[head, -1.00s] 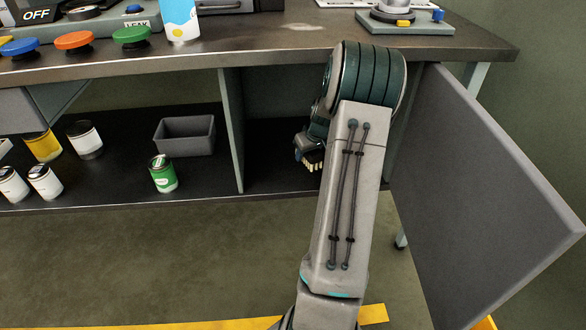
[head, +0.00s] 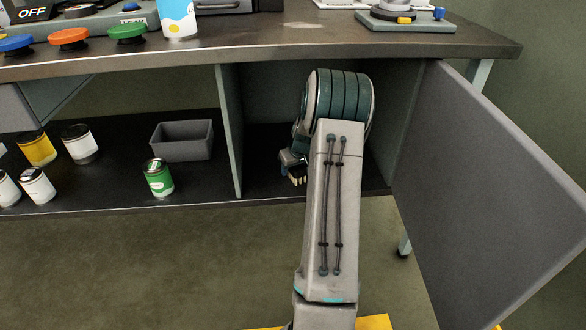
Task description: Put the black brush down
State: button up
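My gripper (head: 289,165) is inside the open cupboard compartment under the bench, low and near its left side. My own arm hides most of it. A small dark piece with pale, bristle-like tips (head: 298,178) shows at the gripper and looks like the black brush. It is just above or at the compartment floor; I cannot tell if it touches. The fingers are too hidden to tell whether they are shut on it.
The open grey door (head: 490,190) stands to the right of my arm. A divider panel (head: 229,130) is close on the left. Left of it, the shelf holds a grey bin (head: 182,142), a green can (head: 158,178) and several other cans. The bench top (head: 270,42) is overhead.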

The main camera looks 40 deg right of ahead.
jog(key=shift+f, duration=0.2)
jog(key=o, duration=1)
jog(key=shift+c, duration=0.2)
jog(key=shift+r, duration=0.15)
